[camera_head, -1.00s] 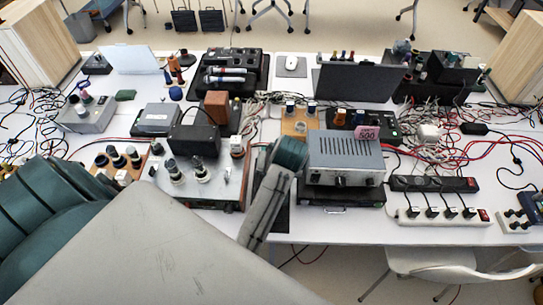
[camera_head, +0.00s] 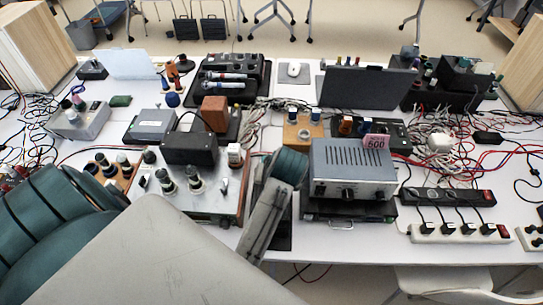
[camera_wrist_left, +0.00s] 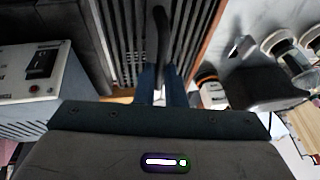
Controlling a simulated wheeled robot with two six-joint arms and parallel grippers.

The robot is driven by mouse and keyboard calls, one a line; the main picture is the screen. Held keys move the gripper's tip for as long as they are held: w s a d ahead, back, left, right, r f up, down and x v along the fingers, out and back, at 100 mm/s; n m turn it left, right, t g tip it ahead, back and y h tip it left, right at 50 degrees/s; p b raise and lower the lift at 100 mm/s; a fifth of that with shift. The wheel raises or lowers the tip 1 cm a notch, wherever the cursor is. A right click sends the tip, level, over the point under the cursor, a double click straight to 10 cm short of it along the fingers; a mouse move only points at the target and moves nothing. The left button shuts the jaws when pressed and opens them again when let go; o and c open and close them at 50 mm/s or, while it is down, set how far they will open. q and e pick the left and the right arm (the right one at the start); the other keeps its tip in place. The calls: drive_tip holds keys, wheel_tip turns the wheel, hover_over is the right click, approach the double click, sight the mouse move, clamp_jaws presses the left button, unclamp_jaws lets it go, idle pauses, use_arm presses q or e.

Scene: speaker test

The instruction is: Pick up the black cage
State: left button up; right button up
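The black cage (camera_wrist_left: 122,35) fills the top middle of the left wrist view, with dark parallel slats and a black curved handle (camera_wrist_left: 161,40). My left gripper (camera_wrist_left: 160,88) has its two blue fingers close together, one on each side of the handle's lower part, with hardly any gap. In the head view a dark part of the cage (camera_head: 283,238) shows beside my left forearm, between the metal panel and the grey instrument; the rest is hidden. I cannot tell whether it is raised. The left fingers are hidden in the head view. My right gripper is not in view.
A grey instrument (camera_head: 350,168) with a pink number card stands close on the right. A metal panel with knobs (camera_head: 215,195) is close on the left. Power strips (camera_head: 460,232) and loose cables lie further right. The table is crowded.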

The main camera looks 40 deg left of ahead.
use_arm(q)
clamp_jaws()
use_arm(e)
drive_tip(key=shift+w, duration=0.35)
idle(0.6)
use_arm(q)
drive_tip(key=shift+r, duration=0.15)
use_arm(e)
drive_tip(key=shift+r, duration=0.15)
